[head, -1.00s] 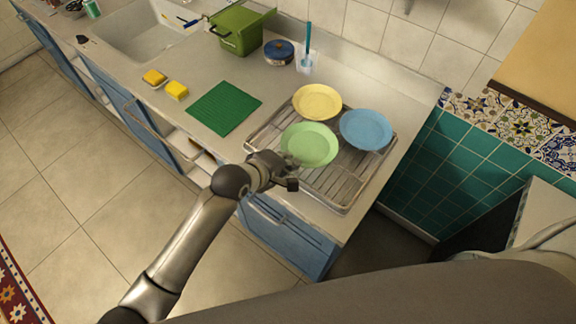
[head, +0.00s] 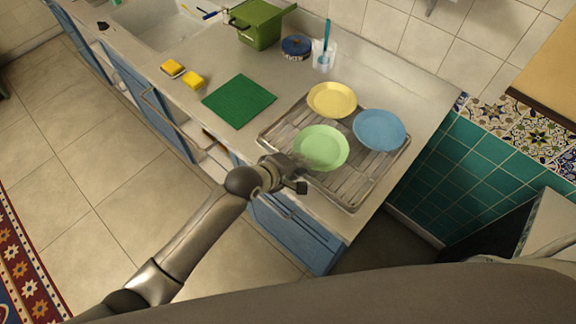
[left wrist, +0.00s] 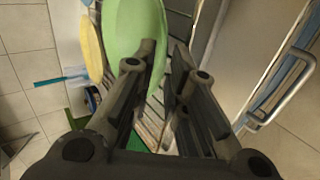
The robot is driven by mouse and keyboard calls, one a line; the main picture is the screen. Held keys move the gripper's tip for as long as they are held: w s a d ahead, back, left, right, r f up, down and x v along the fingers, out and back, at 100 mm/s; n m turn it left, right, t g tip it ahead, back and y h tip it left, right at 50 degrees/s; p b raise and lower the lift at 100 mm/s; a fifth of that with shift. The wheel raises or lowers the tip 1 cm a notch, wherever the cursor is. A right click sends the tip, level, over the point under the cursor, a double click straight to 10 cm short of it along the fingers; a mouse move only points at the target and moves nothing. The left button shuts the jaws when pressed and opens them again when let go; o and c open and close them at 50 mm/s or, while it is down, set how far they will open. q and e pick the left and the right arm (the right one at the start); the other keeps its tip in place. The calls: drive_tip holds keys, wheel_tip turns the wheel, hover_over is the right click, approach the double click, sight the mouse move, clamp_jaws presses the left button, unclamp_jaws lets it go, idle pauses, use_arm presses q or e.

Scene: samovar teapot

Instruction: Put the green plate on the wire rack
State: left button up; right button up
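The green plate (head: 321,148) lies on the front left part of the wire rack (head: 352,190), beside a yellow plate and a blue plate. My left gripper (head: 302,172) is at the green plate's near edge, low over the rack's front side. In the left wrist view, my left gripper (left wrist: 167,48) has its two fingers apart, with rack bars showing through the gap. The green plate (left wrist: 127,35) shows there beyond and beside the left-hand finger, which covers part of it. Whether that finger touches the plate I cannot tell. My right gripper is not in view.
The yellow plate (head: 332,99) and blue plate (head: 379,130) fill the rack's back. The counter ends just right of the rack.

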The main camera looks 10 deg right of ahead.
use_arm(q)
drive_tip(key=v, duration=1.1)
drive_tip(key=shift+a+r+b, duration=0.15)
drive_tip(key=shift+b, duration=0.3)
drive_tip(key=shift+s, duration=0.1)
